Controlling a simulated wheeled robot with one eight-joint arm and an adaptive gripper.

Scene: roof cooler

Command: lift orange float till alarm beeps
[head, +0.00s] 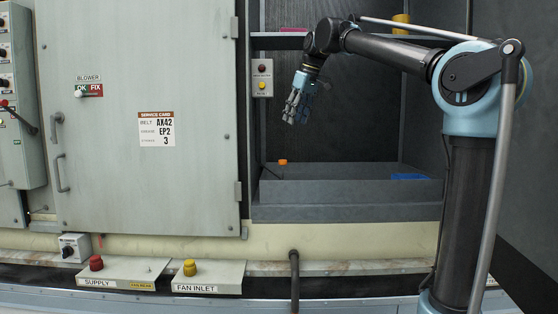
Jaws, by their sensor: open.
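The orange float (283,162) is a small orange piece at the left end of the grey basin (345,212), inside the open bay. My gripper (290,122) hangs above and slightly right of the float in the picture, pointing down, open and empty. There is a gap between it and the float. What is under the float is hidden.
A closed grey door (190,190) stands left of the bay. A shelf (278,42) crosses the bay above, with a yellow container (401,24) on it. A blue item (409,177) lies at the basin's right. A dark upright pipe (294,280) stands in front.

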